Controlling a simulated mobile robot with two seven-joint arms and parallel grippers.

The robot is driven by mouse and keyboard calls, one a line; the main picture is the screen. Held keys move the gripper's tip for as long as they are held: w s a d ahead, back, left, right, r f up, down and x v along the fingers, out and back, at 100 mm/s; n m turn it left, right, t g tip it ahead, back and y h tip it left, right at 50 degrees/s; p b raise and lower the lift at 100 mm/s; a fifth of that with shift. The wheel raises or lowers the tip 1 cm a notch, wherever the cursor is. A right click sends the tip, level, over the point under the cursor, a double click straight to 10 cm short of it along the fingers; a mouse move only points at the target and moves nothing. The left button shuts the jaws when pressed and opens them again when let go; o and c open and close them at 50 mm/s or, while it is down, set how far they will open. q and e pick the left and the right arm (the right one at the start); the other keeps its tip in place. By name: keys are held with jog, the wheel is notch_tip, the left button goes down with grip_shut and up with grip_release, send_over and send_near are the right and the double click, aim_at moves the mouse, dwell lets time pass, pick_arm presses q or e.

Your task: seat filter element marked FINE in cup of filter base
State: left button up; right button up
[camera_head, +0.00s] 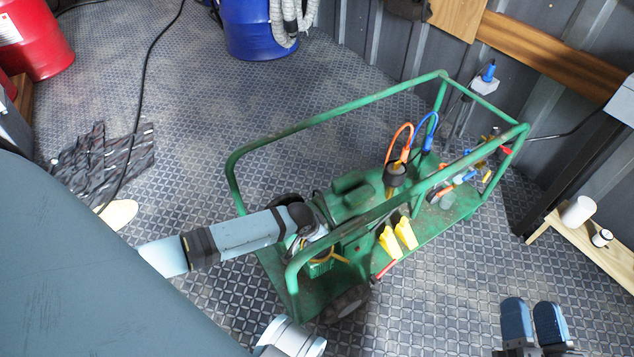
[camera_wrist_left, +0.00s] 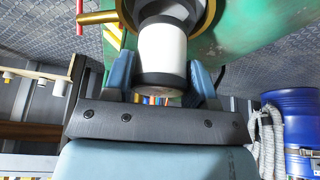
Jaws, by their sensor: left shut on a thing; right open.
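In the left wrist view, a white filter element (camera_wrist_left: 162,48) with dark end caps sits between the blue fingers of my left gripper (camera_wrist_left: 160,72), which is shut on it. No FINE marking is readable. The element's far end overlaps the opening of the filter base's brass-coloured cup (camera_wrist_left: 211,14); I cannot tell whether it is inside or how deep. In the head view my left gripper (camera_head: 312,228) is over the near end of the green cart, and the element and cup are mostly hidden there. My right gripper (camera_head: 534,322) is open and empty at the lower right.
The green cart's tube rails (camera_head: 340,110) surround the work spot. Orange and blue hoses (camera_head: 402,140) and yellow handles (camera_head: 398,236) are on the cart. A wooden shelf (camera_head: 590,245) at the right bears white cylinders (camera_head: 578,211). Blue (camera_head: 258,30) and red drums (camera_head: 36,38) stand at the back.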

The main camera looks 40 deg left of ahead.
pick_arm(q)
notch_tip(320, 180, down, 3)
jog(key=shift+r+b, duration=0.1)
jog(key=shift+b, duration=0.25)
pick_arm(e)
jog(key=shift+f+g, duration=0.3)
jog(key=shift+f, duration=0.65)
pick_arm(q)
jog(key=o, duration=0.9)
jog(key=shift+o, duration=0.2)
